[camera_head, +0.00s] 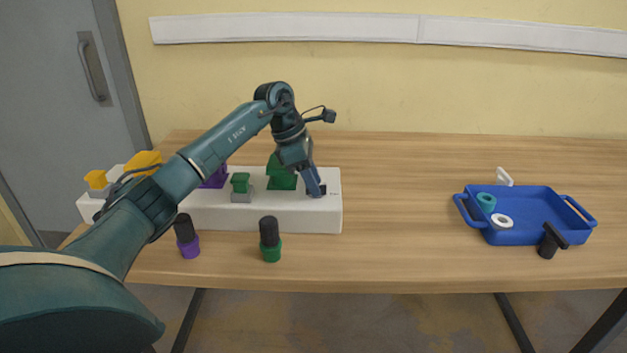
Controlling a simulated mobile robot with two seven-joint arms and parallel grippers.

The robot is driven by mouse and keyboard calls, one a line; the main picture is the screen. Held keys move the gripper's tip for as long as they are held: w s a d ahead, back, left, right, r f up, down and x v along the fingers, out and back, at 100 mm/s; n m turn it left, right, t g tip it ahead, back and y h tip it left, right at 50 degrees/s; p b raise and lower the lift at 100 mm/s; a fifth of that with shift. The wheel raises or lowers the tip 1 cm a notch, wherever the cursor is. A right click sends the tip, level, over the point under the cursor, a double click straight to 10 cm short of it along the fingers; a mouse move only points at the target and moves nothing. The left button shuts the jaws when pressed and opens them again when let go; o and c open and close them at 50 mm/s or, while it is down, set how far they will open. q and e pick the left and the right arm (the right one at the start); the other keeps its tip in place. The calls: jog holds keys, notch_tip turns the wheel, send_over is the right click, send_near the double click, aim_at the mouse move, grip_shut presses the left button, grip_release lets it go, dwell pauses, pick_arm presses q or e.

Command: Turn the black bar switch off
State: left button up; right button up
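A long white socket box (290,218) lies on the table at the left. A small dark piece, perhaps the black bar switch (323,189), shows at the right end of its top, mostly hidden by my gripper. My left gripper (316,188) points down at that end of the box, with its fingertips at the dark piece. I cannot tell whether the fingers are open or shut, or whether they touch the switch. The switch's position cannot be made out. My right gripper does not show.
Green blocks (281,175) and yellow blocks (143,162) stand on the box. A purple-based peg (187,237) and a green-based peg (270,240) stand before it. A blue tray (530,203) holds rings at the right, with a black T-shaped piece (550,240) beside it. The table's middle is clear.

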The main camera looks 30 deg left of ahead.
pick_arm(q)
jog(key=shift+w+f, duration=0.1)
jog(key=shift+f, duration=0.1)
grip_shut()
